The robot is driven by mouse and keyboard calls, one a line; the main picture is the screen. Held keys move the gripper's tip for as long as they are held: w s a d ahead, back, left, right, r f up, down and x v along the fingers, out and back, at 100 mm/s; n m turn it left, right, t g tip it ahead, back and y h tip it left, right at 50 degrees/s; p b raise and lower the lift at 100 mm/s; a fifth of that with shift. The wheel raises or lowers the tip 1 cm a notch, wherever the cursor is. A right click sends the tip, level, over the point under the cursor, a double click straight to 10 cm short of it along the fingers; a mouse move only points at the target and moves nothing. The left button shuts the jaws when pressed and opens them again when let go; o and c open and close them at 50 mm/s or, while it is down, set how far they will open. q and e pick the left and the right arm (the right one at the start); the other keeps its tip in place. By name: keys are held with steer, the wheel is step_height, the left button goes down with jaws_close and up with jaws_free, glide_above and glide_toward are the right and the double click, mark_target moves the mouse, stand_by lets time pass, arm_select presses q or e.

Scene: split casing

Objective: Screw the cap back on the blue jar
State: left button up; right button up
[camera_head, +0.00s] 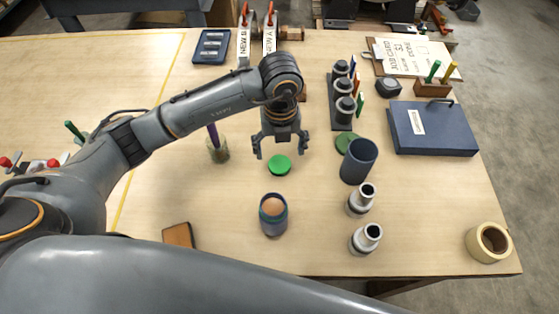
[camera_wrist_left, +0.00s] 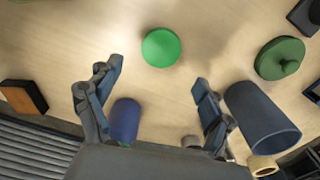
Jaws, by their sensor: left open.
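A small blue jar (camera_head: 273,225) stands upright and uncapped near the front middle, with tan contents at its mouth. It also shows between my fingers, partly hidden, in the left wrist view (camera_wrist_left: 125,118). A bright green round cap (camera_head: 279,165) lies flat on the table behind the jar; it also shows in the left wrist view (camera_wrist_left: 161,47). My left gripper (camera_head: 281,154) is open and empty, pointing down just behind and above the cap. In the left wrist view, its fingertips (camera_wrist_left: 157,77) are apart from the cap. My right gripper is not in view.
Right of the cap are a taller dark blue cup (camera_head: 358,164) and a dark green knobbed lid (camera_head: 347,141). Two grey-white fittings (camera_head: 365,239) stand in front of the cup. A cup with a purple item (camera_head: 217,150) stands left. The table between cap and jar is clear.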

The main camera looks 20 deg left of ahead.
mark_target(280, 164)
arm_select(q)
steer(key=shift+f, duration=0.5)
steer(key=shift+f+p, duration=0.25)
steer(key=shift+p, duration=0.05)
steer(key=f, duration=0.1)
steer(key=f+p, duration=0.2)
steer(key=shift+w+a+f, duration=0.15)
steer(key=shift+w+f, duration=0.1)
steer(key=shift+f, duration=0.65)
steer(key=c, duration=0.8)
